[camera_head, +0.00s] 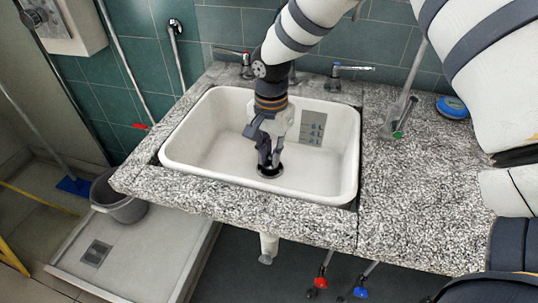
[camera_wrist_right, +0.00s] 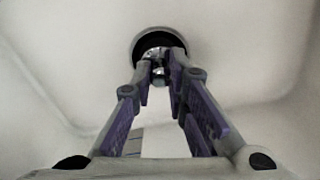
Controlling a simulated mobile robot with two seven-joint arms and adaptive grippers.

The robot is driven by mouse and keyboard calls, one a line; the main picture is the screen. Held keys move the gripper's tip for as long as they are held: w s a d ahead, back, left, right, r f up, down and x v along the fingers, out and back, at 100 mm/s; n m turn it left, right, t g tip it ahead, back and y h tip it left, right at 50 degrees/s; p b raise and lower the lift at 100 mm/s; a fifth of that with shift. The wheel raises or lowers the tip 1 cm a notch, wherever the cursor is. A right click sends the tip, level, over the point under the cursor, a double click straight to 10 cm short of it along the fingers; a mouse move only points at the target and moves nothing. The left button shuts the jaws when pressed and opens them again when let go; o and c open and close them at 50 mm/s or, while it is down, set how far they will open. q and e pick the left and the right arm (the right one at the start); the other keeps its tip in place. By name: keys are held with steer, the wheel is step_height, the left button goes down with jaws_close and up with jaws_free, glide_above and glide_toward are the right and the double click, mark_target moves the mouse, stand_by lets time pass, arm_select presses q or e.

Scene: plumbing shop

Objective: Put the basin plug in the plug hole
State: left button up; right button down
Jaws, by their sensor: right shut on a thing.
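The white basin (camera_head: 200,128) is set in a speckled stone counter. My right gripper (camera_head: 268,160) points down inside it, just above its floor. In the right wrist view the fingertips (camera_wrist_right: 160,75) are shut on the shiny metal top of the basin plug (camera_wrist_right: 157,54). A dark round rim (camera_wrist_right: 140,46) surrounds the plug there. In the head view the dark ring of the plug hole (camera_head: 270,171) shows right under the fingertips. The fingers partly cover the plug, so I cannot tell whether it sits fully in the hole. My left gripper is out of view.
Two taps (camera_head: 336,76) (camera_head: 246,66) stand behind the basin. A blue round thing (camera_head: 452,107) and a grey tool (camera_head: 399,118) are on the counter (camera_head: 420,190) to the right. A grey bucket (camera_head: 120,205) stands lower left. The basin floor around the gripper is clear.

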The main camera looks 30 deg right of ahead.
mark_target(270, 155)
steer(key=shift+a+f, duration=0.15)
steer(key=shift+f, duration=0.15)
steer(key=shift+f, duration=0.2)
steer(key=c, duration=1.6)
jaws_free()
